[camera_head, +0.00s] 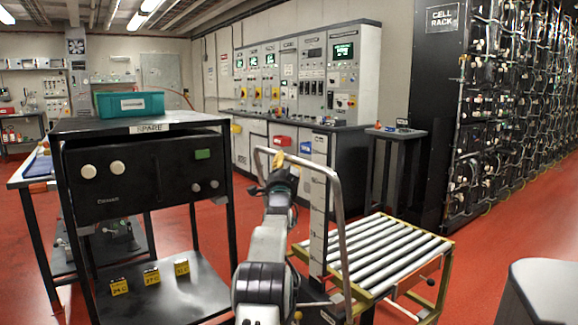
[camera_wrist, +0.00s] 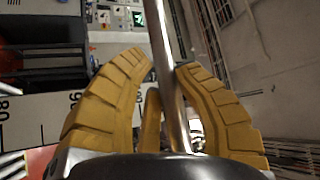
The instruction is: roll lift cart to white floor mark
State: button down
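The lift cart (camera_head: 388,256) stands right of centre in the head view. It has a yellow-edged top of grey rollers, a grey mast with scale marks (camera_head: 318,205) and a bent metal handle (camera_head: 338,200). My gripper (camera_head: 278,162) is at the upper left part of the handle. In the wrist view the handle bar (camera_wrist: 161,35) runs between the yellow fingers of my gripper (camera_wrist: 164,68), which close in on it from both sides near the tips. The cart's wheels are mostly hidden. I see no white floor mark in either view.
A black rack labelled SPARE (camera_head: 150,129) stands close on the left, with a teal bin (camera_head: 129,104) on top. A small grey table (camera_head: 396,134) and the tall cell rack (camera_head: 440,110) stand behind the cart. Red floor (camera_head: 510,225) is clear on the right, beyond a grey rounded object (camera_head: 545,290).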

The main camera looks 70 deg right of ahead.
jog(key=shift+w+a+r, duration=0.15)
jog(key=shift+a+r, duration=0.05)
jog(key=shift+r, duration=0.4)
jog(key=c, duration=1.4)
grip_release()
jog(key=shift+d, duration=0.1)
jog(key=shift+o, duration=0.8)
jog(key=shift+s+d+f, duration=0.15)
jog(key=shift+s+d, duration=0.1)
jog(key=shift+s, duration=0.1)
jog(key=o, duration=0.4)
jog(key=shift+f, duration=0.1)
jog(key=shift+a+f, duration=0.1)
jog(key=shift+f, duration=0.05)
jog(key=v, duration=1.1)
jog(key=shift+a, duration=0.4)
